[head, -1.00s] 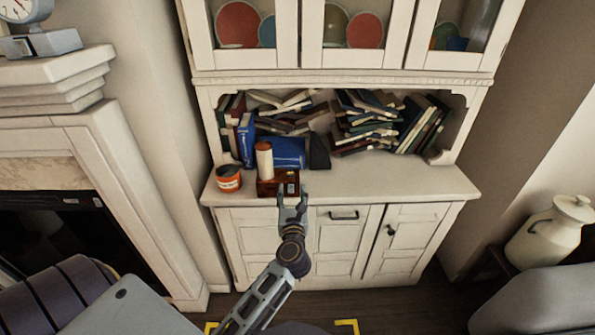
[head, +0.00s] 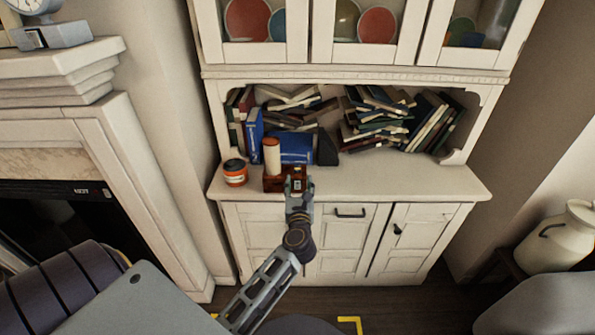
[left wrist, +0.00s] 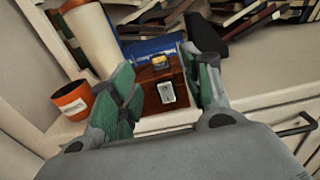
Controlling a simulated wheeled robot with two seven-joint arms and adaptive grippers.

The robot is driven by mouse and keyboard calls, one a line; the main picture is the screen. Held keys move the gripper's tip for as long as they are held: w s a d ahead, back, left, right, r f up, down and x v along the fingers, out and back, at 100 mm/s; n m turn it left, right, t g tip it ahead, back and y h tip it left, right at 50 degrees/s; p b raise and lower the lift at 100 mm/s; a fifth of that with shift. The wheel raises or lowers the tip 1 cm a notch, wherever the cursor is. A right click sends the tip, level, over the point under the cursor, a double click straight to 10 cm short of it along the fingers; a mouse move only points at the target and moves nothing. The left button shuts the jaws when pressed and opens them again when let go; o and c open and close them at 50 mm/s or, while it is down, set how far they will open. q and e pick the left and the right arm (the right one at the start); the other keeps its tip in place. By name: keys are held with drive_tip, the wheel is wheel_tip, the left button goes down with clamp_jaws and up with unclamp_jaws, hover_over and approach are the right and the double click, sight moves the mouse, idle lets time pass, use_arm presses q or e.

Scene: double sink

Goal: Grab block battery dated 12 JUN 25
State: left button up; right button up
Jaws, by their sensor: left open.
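A reddish-brown box (head: 272,184) sits at the front of the white cabinet's counter; it also shows in the left wrist view (left wrist: 150,103). A small block with a yellowish top (left wrist: 160,64) is at the box, with a white label (left wrist: 167,92) below it on the front side. The label's print is too small to read, so I cannot tell the date. My left gripper (head: 299,189) is open at the box's front; in the left wrist view its green-padded fingers (left wrist: 168,88) stand on either side of the block and label. My right gripper is not in view.
A pale cylinder with an orange top (head: 272,157) stands at the box. An orange jar (head: 235,173) is to its left. Blue books (head: 297,147), a dark wedge (head: 327,148) and piled books (head: 380,118) lie behind. The counter (head: 410,178) is clear to the right.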

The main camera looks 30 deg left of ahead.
sight(297, 168)
use_arm(q)
drive_tip(key=x, duration=0.5)
drive_tip(key=shift+w+a, duration=0.25)
drive_tip(key=shift+w, duration=0.05)
drive_tip(key=shift+w+a, duration=0.1)
drive_tip(key=shift+w, duration=0.05)
drive_tip(key=shift+x, duration=1.45)
drive_tip(key=shift+w+a+f, duration=0.25)
drive_tip(key=shift+w+a, duration=0.4)
drive_tip(key=shift+w, duration=0.05)
drive_tip(key=shift+c, duration=0.5)
drive_tip(key=c, duration=1)
